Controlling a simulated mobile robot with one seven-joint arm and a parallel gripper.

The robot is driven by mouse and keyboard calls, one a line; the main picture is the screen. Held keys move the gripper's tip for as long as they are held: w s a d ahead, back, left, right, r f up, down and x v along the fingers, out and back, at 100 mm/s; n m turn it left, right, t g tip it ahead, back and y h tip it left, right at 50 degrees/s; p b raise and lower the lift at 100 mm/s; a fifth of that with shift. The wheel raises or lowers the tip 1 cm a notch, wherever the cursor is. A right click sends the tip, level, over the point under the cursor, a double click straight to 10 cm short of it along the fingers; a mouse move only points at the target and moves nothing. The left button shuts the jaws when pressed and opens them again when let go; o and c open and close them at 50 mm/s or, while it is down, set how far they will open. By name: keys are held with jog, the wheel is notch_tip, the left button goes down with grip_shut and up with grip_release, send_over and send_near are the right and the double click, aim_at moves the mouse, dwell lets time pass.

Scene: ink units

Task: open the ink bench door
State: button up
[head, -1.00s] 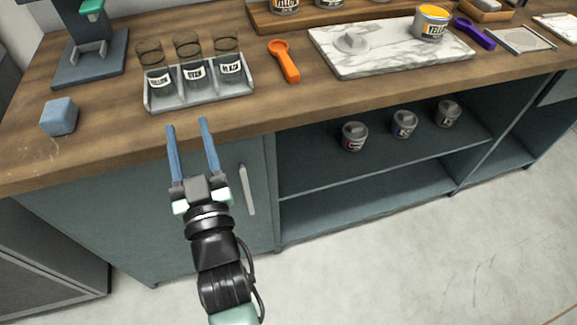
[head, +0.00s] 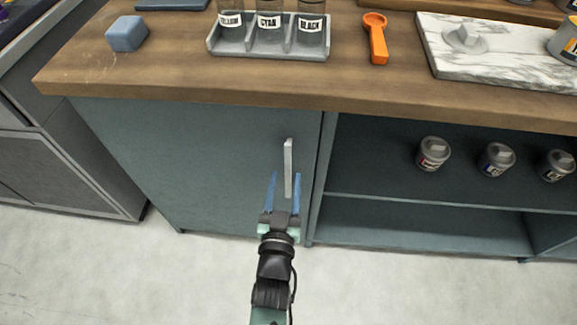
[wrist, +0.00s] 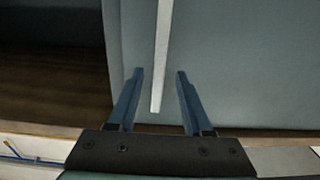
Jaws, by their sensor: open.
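The ink bench door (head: 210,160) is a blue-grey panel at the left of the bench front, and it looks closed. Its pale vertical bar handle (head: 288,168) is near the door's right edge. My gripper (head: 285,176) is open in front of the door, at the lower end of the handle. In the wrist view, the handle (wrist: 162,50) comes down between the two blue fingers of my gripper (wrist: 158,72), with a gap on each side. I cannot tell how deep the handle lies between the fingers.
Right of the door is an open shelf (head: 430,200) with several small lidded jars, one of them (head: 433,154) nearest. The wooden benchtop (head: 180,75) overhangs above, holding a blue block (head: 127,34), a jar rack (head: 265,45) and an orange scoop (head: 376,38). Grey floor (head: 180,285) lies clear in front.

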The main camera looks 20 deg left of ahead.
aim_at(288, 169)
jog(key=shift+x, duration=2.35)
grip_shut()
